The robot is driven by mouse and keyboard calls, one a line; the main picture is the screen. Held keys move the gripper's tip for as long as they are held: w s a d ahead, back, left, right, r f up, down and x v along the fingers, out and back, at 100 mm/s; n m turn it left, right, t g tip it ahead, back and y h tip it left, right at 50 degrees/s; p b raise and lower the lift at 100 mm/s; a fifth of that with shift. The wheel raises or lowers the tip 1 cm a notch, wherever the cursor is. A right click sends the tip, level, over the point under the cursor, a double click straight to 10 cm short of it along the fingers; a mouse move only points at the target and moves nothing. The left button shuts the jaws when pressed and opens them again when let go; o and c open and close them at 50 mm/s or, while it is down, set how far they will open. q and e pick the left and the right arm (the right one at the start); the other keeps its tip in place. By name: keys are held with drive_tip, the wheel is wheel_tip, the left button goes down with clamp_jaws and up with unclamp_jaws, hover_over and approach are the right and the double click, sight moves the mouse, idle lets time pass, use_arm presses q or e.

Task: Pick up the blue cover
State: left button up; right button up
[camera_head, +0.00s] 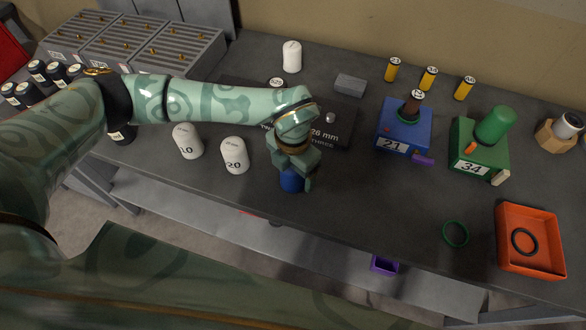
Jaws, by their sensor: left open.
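The blue cover (290,182) appears as a small blue rounded piece near the front edge of the dark table (400,230). My left gripper (296,180) is directly above it, pointing down, with a finger beside its right side. The gripper is open, and its body hides the top of the blue piece. I cannot tell whether the fingers touch it. My right gripper is not in view.
White containers (234,155) stand left of the gripper, and a dark labelled board (335,133) lies behind it. A blue box marked 21 (404,125), a green box marked 34 (480,150) and an orange tray (530,240) stand to the right.

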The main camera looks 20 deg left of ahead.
use_arm(q)
drive_tip(key=c, duration=1.2)
drive_tip(key=shift+o, duration=0.2)
